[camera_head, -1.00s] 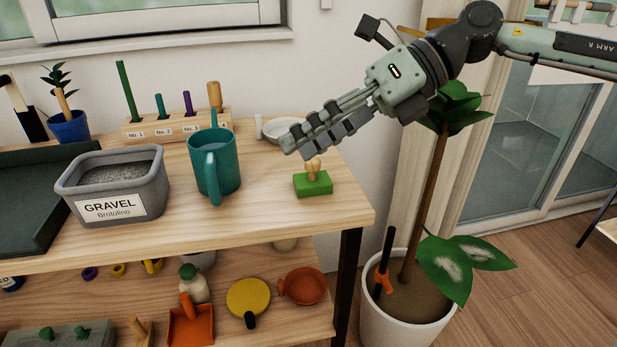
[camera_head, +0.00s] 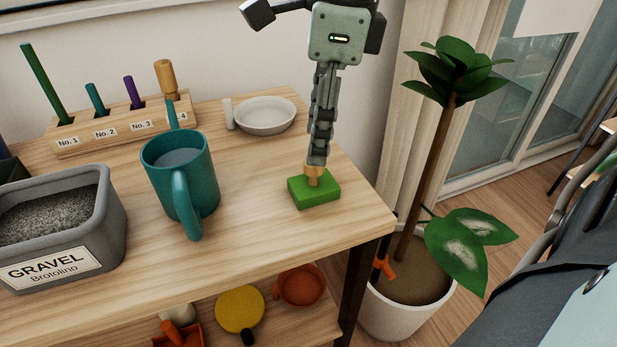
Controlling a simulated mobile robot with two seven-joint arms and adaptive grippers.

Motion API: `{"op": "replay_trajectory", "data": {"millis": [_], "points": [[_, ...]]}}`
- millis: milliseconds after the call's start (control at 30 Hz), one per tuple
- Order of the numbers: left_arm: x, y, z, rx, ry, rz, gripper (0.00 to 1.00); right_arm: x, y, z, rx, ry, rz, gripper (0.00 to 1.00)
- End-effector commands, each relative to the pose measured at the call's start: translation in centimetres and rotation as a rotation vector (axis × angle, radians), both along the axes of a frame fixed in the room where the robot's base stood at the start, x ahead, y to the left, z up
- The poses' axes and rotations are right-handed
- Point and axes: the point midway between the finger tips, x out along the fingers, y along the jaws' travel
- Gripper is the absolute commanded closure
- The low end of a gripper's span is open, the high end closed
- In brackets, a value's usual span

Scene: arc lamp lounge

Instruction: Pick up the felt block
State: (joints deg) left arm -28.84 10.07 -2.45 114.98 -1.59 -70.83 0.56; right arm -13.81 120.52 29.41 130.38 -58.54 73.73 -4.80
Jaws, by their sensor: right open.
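The felt block (camera_head: 318,192) is a green block with a wooden knob on top. It sits on the wooden table top near the right front edge. My right gripper (camera_head: 316,163) hangs from above with its fingers pointing down at the knob. The fingers overlap the knob's upper part in this view, and I see them nearly edge-on. The right gripper is open; whether it touches the knob cannot be told. The block rests on the table. My left gripper is not in view.
A teal mug (camera_head: 210,188) and a grey gravel tub (camera_head: 112,228) stand to the left. Behind are a white dish (camera_head: 265,116) and a numbered wooden rack (camera_head: 72,147) of pegs. A potted plant (camera_head: 398,312) stands right of the table. Bare table surrounds the block.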

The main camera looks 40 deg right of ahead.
Motion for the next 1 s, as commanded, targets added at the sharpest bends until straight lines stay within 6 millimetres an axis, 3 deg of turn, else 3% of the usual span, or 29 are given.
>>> {"op": "replay_trajectory", "data": {"millis": [300, 633, 1000], "points": [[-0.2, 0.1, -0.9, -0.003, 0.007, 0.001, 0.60, 0.0, 0.5, -4.5, 0.002, 0.004, -0.001, 0.51], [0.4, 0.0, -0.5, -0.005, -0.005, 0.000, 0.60, 0.1, 0.6, -5.3, 0.002, 0.000, 0.000, 0.51], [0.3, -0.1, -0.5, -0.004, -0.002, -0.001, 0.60, 0.1, 0.6, -5.2, 0.002, -0.001, 0.000, 0.96]]}}
